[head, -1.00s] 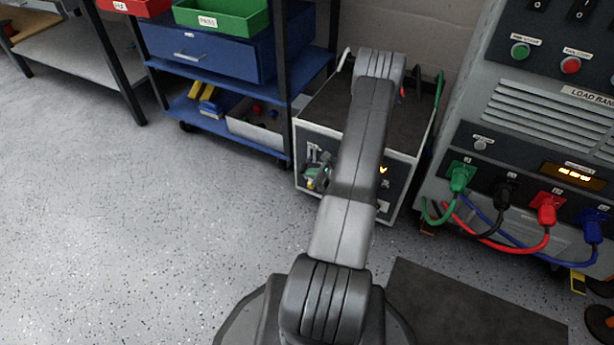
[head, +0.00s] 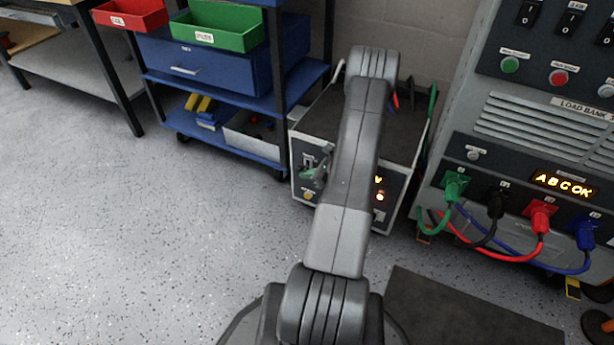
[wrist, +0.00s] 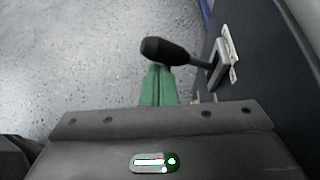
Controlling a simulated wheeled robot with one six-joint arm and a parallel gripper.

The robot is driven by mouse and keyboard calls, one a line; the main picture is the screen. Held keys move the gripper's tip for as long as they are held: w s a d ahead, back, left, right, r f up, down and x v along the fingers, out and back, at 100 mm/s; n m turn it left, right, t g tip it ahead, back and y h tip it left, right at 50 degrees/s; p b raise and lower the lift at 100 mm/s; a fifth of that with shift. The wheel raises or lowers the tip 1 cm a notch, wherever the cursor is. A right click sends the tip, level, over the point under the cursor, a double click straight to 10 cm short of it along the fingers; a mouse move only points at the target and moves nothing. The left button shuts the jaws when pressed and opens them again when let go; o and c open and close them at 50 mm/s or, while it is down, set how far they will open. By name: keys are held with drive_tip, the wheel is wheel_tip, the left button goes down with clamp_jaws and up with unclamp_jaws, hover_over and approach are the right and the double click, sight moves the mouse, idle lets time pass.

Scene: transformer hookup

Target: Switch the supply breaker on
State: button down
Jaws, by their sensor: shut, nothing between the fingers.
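The supply breaker's black lever (wrist: 180,52) shows in the wrist view. It sticks out from a dark panel (wrist: 265,95) at the right, through a plate with a pale label. My gripper (wrist: 160,82) has green fingers, shut with nothing between them. The fingertips lie just below the lever's knob in that picture; whether they touch it I cannot tell. In the head view my gripper (head: 314,174) is at the front of the low supply box (head: 297,180). My arm hides much of that front, and the lever's on or off marking is not readable.
The load bank (head: 460,150) stands at the right, with green, black, red and blue plugs and a lit display (head: 564,185) reading "ABCOK". A blue shelf cart (head: 225,140) stands left of the box. The floor (head: 150,240) at the left is clear.

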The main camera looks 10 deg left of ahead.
drive_tip(key=shift+w+r, duration=0.15)
drive_tip(key=shift+r, duration=0.1)
idle(0.3)
drive_tip(key=p+v, duration=0.3)
drive_tip(key=v, duration=1)
drive_tip(key=shift+s+d+p, duration=0.25)
drive_tip(key=shift+d+p, duration=0.1)
drive_tip(key=shift+a+f, duration=0.1)
